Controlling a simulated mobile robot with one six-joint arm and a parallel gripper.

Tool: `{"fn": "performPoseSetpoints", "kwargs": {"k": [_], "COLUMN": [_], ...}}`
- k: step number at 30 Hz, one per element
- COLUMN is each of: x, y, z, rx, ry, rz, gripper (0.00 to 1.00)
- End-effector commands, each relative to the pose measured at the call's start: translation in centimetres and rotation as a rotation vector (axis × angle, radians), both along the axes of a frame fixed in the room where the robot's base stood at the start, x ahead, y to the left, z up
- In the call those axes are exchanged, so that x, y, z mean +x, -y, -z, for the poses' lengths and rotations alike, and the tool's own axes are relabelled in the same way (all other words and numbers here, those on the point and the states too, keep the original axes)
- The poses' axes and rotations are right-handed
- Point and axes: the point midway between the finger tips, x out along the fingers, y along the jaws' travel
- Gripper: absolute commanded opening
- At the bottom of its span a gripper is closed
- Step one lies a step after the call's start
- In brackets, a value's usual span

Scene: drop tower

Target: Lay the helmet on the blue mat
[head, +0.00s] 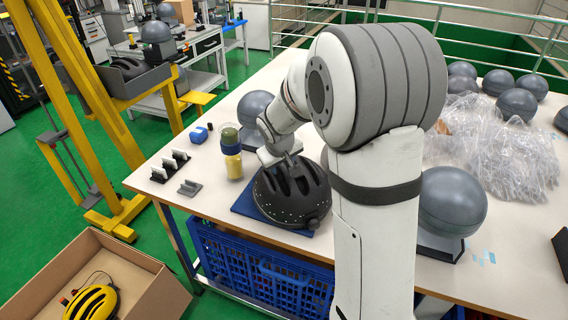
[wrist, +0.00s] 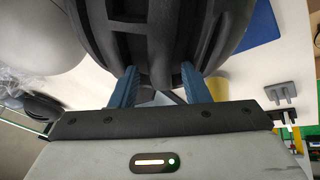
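The black helmet (head: 291,192), with vents and small pale dots, sits upright over the blue mat (head: 243,207). Mat shows at its left and front edges; whether the helmet rests fully on it is hard to tell. My gripper (head: 284,160) is at the helmet's far upper side. In the wrist view, the helmet (wrist: 160,30) fills the top, and its edge lies between the two blue fingers of my gripper (wrist: 159,78). The fingers stand apart; whether they press on the helmet is unclear. A mat corner (wrist: 262,25) shows at upper right.
A small rack (head: 170,165) and a blue item (head: 198,135) lie further left. Grey spheres (head: 452,201) and clear plastic wrap (head: 490,145) occupy the right. A blue crate (head: 255,265) is below the table.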

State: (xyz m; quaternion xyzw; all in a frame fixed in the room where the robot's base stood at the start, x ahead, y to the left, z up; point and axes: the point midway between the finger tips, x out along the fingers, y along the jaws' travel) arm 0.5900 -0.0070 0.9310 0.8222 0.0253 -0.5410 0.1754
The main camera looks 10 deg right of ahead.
Motion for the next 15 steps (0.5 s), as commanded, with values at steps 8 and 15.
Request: {"fn": "performPoseSetpoints", "kwargs": {"k": [8, 15], "x": [-0.1, -2.1], "y": [-0.1, -0.9], "z": [-0.8, -5.1], "rx": [0.001, 0.0], "ry": [0.003, 0.006], "rz": [-0.001, -0.002], "gripper": [0.44, 0.44]}}
